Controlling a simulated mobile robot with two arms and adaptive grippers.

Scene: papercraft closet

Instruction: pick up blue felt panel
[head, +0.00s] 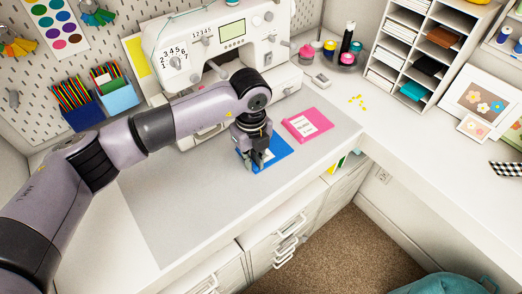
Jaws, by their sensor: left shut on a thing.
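The blue felt panel (277,151) lies on the grey mat (190,214) in front of the sewing machine, with a white label partly visible on it. My left gripper (256,166) points down over the panel's left part and is shut on it. The gripper hides part of the panel and its label. I cannot tell whether the panel is raised off the mat. My right gripper is not in view.
A pink panel (308,124) lies just right of the blue one. The white sewing machine (205,45) stands behind. A white shelf unit (412,57) and thread spools (347,58) stand at the back right. The mat's front left is clear.

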